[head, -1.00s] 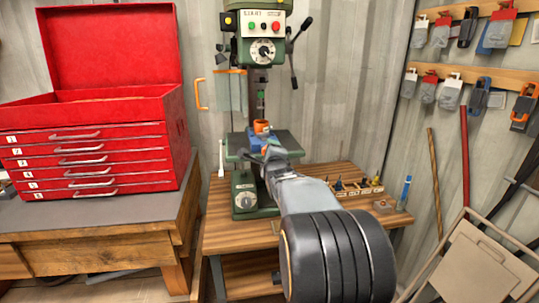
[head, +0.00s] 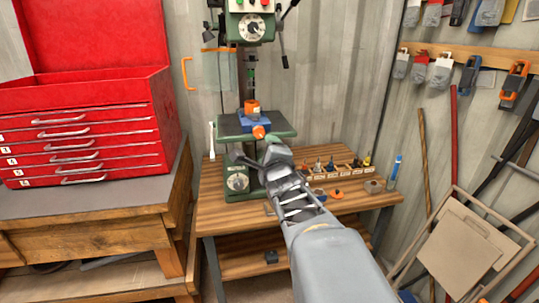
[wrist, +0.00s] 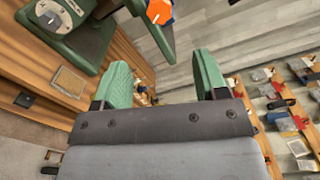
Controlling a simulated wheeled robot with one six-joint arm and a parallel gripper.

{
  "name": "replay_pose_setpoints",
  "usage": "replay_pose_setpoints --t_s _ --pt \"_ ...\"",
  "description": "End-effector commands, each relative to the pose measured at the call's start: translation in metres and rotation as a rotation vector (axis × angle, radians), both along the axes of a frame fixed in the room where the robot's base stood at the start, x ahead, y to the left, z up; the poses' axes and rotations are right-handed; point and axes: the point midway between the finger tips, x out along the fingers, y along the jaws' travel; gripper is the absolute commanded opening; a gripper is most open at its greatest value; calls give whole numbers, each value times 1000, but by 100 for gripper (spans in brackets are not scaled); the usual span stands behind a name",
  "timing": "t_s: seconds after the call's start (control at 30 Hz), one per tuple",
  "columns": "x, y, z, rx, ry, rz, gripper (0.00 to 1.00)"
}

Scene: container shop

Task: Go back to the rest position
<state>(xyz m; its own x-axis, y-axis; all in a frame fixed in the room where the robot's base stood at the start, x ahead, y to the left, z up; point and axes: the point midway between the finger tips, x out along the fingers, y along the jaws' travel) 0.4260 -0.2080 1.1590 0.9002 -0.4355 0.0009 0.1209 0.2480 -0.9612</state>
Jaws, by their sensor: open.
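My gripper (head: 262,162) is in front of the green drill press table (head: 228,122), below and to the right of the blue vise (head: 246,119). In the wrist view its two green fingertips (wrist: 165,72) stand wide apart with nothing between them. An orange part (head: 252,106) sits upright on the blue vise, and an orange knob (head: 258,132) sticks out at its front. An orange piece with some blue shows at the top of the wrist view (wrist: 160,12), apart from the fingers. My arm hides part of the workbench.
The drill press (head: 250,28) stands on a wooden workbench (head: 215,205). A wooden holder with several bits (head: 335,172) is right of my gripper. A red tool chest (head: 85,140) is at left. A folding chair (head: 465,255) leans at right.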

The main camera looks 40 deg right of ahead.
Motion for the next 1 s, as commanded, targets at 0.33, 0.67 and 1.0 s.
replay_pose_setpoints --t_s 0.33,0.67,1.0 --pt "-8 4 0 0 0 0 66" --pt "-7 4 0 0 0 0 66" --pt "-11 -1 -20 -217 229 -20 66"
